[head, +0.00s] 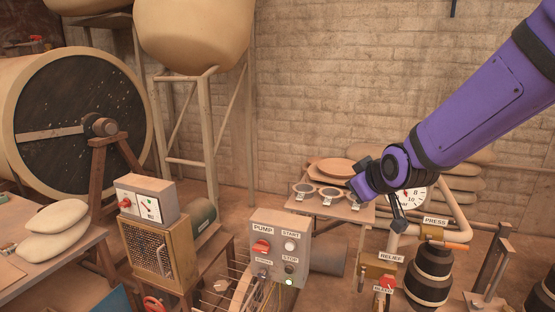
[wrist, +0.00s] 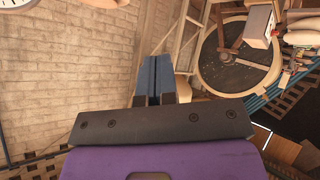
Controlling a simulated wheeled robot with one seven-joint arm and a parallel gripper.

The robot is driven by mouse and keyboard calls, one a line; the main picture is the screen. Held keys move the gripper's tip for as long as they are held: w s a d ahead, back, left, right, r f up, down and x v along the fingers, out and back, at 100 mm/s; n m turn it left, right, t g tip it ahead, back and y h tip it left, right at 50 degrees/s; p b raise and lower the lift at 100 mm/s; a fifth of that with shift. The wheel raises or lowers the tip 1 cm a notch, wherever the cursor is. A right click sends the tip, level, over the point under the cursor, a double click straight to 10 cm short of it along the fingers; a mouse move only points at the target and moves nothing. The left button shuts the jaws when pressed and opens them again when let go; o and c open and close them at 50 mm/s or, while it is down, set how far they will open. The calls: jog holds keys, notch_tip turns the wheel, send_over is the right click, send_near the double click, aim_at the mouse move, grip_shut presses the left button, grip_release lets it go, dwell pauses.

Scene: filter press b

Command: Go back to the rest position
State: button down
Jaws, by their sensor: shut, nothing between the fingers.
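My purple arm reaches in from the upper right in the head view. My gripper (head: 357,187) points left, in front of the bench with the round cups, and partly covers the pressure gauge (head: 414,199) in this view. In the wrist view the blue fingers of my gripper (wrist: 154,72) lie together, with nothing between them. No object is held.
The pump box (head: 278,246) with its red knob and lit green lamp stands lower centre. The PRESS handle (head: 446,243), relief valve (head: 384,283) and black weights (head: 428,275) stand at right. A large drum (head: 80,115) is at left. The air before the brick wall is open.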

jog(key=s+d+r+m+g+h, duration=0.1)
jog(key=s+d, duration=0.3)
jog(key=s, duration=0.5)
jog(key=s+d+r+m+g, duration=0.2)
jog(key=s+d+r+m, duration=0.2)
jog(key=s, duration=0.5)
jog(key=s+d+r+m+g+h, duration=0.1)
jog(key=s+d+r+m, duration=0.1)
jog(key=s, duration=0.8)
jog(key=shift+d+r+m+g+h, duration=0.35)
jog(key=shift+d+r, duration=0.4)
jog(key=shift+d, duration=0.25)
